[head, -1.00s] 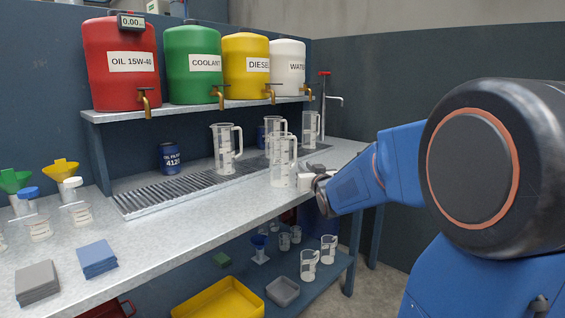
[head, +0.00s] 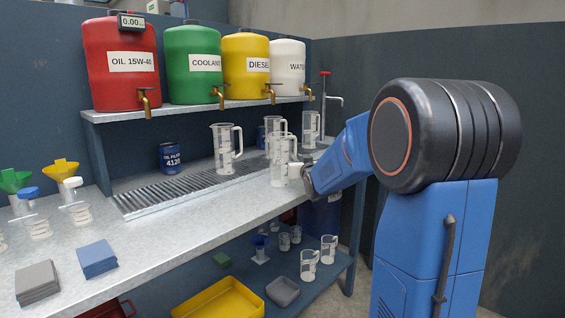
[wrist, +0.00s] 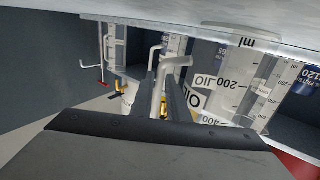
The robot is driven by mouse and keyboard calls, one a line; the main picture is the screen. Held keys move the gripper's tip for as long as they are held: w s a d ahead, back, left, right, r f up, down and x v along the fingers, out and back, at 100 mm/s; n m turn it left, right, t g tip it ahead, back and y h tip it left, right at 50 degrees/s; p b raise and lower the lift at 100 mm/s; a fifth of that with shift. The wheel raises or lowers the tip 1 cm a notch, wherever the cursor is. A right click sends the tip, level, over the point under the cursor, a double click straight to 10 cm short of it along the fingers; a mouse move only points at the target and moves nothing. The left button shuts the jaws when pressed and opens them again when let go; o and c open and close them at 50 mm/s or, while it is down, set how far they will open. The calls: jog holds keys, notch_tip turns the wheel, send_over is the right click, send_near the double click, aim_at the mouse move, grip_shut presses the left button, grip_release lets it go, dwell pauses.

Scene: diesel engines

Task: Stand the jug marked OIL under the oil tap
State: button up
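The red oil drum (head: 121,85) labelled OIL 15W-40 stands at the shelf's left end. Its brass oil tap (head: 146,102) hangs over the shelf edge. A clear jug (head: 279,160) stands on the bench, right of the metal grating. The wrist view, upside down, shows a clear jug marked OIL (wrist: 214,90) close by. My gripper (head: 303,174) is at the right side of the bench jug. In the wrist view my gripper (wrist: 164,85) has its fingers apart on either side of the pale jug handle (wrist: 162,75). Firm contact does not show.
The grating (head: 170,190) runs below the taps. A clear jug (head: 224,150) stands on it, and a blue oil filter (head: 169,157) stands behind. More jugs (head: 311,128) are behind the front one.

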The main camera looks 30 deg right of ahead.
jog(key=shift+x, duration=1.25)
grip_shut()
